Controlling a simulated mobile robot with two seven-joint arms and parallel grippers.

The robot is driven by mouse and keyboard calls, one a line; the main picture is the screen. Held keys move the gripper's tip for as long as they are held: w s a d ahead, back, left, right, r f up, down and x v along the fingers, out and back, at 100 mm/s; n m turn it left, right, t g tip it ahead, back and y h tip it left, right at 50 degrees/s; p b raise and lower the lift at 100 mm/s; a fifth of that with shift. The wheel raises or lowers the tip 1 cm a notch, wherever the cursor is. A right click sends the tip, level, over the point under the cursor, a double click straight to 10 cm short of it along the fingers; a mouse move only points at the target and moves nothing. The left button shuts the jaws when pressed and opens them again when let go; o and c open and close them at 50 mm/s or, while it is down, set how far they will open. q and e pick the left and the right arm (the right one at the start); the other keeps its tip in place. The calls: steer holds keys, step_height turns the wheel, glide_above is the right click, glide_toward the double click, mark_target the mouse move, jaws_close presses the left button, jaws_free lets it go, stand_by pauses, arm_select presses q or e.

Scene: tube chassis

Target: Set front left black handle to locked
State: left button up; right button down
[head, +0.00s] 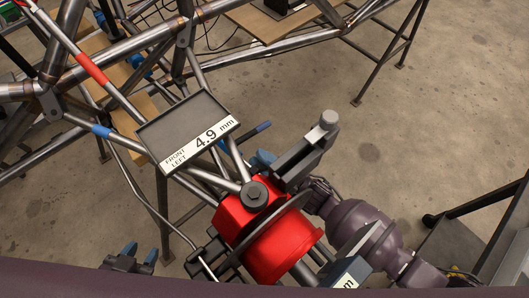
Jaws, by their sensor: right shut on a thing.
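The black handle (302,158) is a dark bar with a grey knob at its upper end. It slants up to the right beside a red cylindrical clamp unit (277,248) with a dark bolt head on top. My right gripper (263,160) reaches in from the lower right, behind the handle. Its blue fingertip shows at the handle's lower left, and it is shut on the handle; the grip itself is mostly hidden. My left gripper (141,254) is at the lower left, open and empty, its blue fingertips apart and well away from the handle.
A display (188,130) reading "FRONT LEFT 4.9 mm" sits above left of the red unit. Steel chassis tubes (125,45) with red and blue bands fill the left. A second display (350,275) is partly seen below.

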steer(key=shift+s+a+f+m+t, duration=0.1)
steer(key=shift+f+m+t, duration=0.05)
steer(key=shift+m+t, duration=0.35)
steer(key=shift+s+f+m+t, duration=0.1)
steer(key=shift+m+t, duration=0.3)
steer(key=shift+m, duration=0.1)
steer(key=shift+m+t, duration=0.3)
steer(key=c, duration=1.1)
jaws_free()
steer(key=shift+c, duration=0.2)
